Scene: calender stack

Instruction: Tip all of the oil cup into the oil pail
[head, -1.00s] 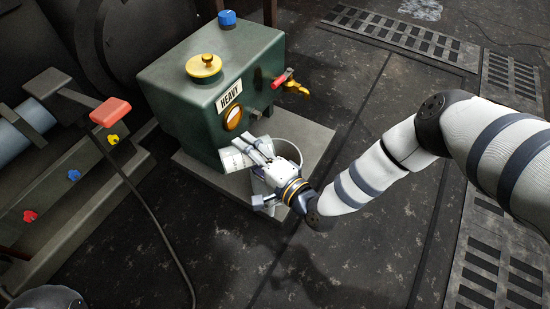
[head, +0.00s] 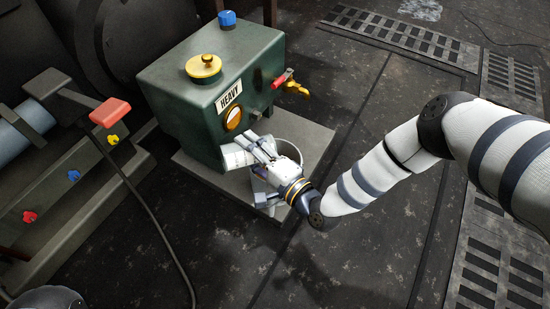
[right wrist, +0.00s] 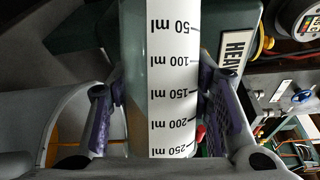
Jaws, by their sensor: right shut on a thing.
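The oil cup (head: 235,156) is a pale, clear-walled cylinder, tipped onto its side in front of the green tank. My right gripper (head: 254,146) is shut on it. In the right wrist view the cup (right wrist: 172,80) lies between both purple-padded fingers, with its white millilitre scale facing the camera. A brownish tint shows at the scale's edge; how much oil is inside I cannot tell. The oil pail (head: 289,155) is a grey open cylinder below and beside the gripper, partly hidden by it. Part of it shows at left in the wrist view (right wrist: 35,112). My left gripper is not in view.
The green tank (head: 190,110) marked HEAVY, with a yellow-lidded top (head: 204,68) and a red-handled tap (head: 284,78), stands close behind the cup. A grey plinth (head: 312,140) carries tank and pail. A machine with a red pad (head: 110,112) stands at left. The front floor is clear.

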